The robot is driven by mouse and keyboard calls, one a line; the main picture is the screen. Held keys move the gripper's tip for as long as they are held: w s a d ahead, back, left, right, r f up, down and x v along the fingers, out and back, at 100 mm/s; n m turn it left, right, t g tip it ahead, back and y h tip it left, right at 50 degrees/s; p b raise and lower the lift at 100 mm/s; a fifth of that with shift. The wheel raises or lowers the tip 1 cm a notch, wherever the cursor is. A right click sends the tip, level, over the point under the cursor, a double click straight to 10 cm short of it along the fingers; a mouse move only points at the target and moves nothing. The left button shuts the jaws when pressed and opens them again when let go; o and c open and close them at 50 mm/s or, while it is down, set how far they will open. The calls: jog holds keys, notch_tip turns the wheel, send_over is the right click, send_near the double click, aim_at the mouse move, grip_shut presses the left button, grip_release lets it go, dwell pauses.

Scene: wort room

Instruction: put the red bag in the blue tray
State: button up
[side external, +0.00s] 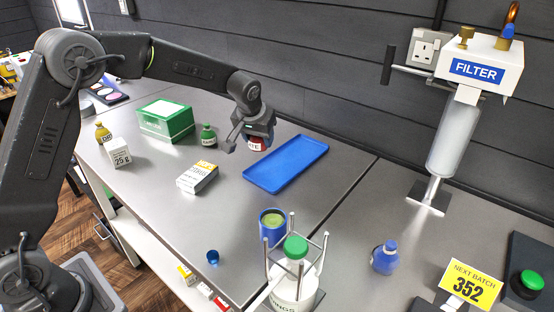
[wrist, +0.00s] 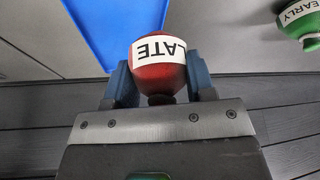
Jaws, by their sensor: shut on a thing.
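The red bag (wrist: 158,78), with a white label reading "LATE", is held between the fingers of my gripper (wrist: 160,88) in the wrist view. In the side view my gripper (side external: 252,138) is shut on the red bag (side external: 256,142), which shows partly below the fingers. The blue tray (side external: 287,163) lies flat on the grey bench, just right of the gripper and bag in that view. The tray (wrist: 112,25) also shows beyond the bag in the wrist view. It looks empty where visible.
A green bag (side external: 208,135) labelled "EARLY" stands left of my gripper. A filter unit (side external: 460,120) is at the right.

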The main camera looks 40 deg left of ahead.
send_over(277, 168)
jog(key=s, duration=0.1)
jog(key=f, duration=0.2)
jog(key=shift+s+d+f, duration=0.15)
jog(key=shift+d+f, duration=0.15)
jog(key=shift+f, duration=2.05)
jog(key=shift+f, duration=0.2)
jog(key=o, duration=0.9)
